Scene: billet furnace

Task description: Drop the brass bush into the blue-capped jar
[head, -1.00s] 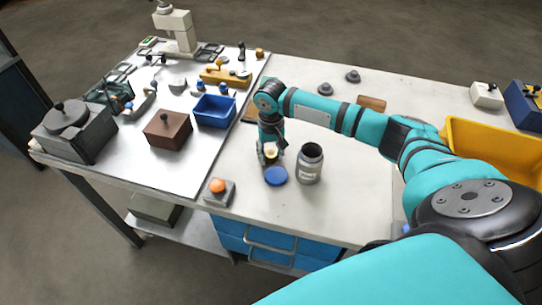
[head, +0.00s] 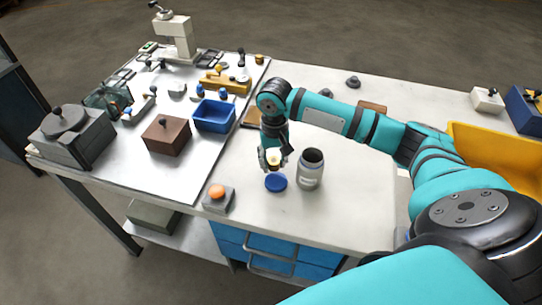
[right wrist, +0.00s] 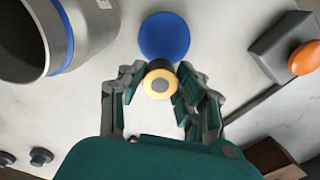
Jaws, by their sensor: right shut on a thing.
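The grey jar (head: 310,171) stands upright with its mouth open on the pale worktop. Its blue cap (head: 276,183) lies flat on the worktop to the left of the jar. My right gripper (head: 273,165) is shut on the brass bush (right wrist: 153,86), a small yellow ring with a dark centre. It holds the bush behind the cap in the head view, left of the jar and apart from it. In the right wrist view the jar (right wrist: 72,40) is at the upper left and the cap (right wrist: 164,36) is just beyond the fingertips. My left gripper is out of view.
An orange-topped button box (head: 218,200) sits near the front edge. A blue bin (head: 214,117) and a brown block (head: 166,137) stand on the metal bench at left. A yellow bin (head: 490,150) is at right. The worktop right of the jar is clear.

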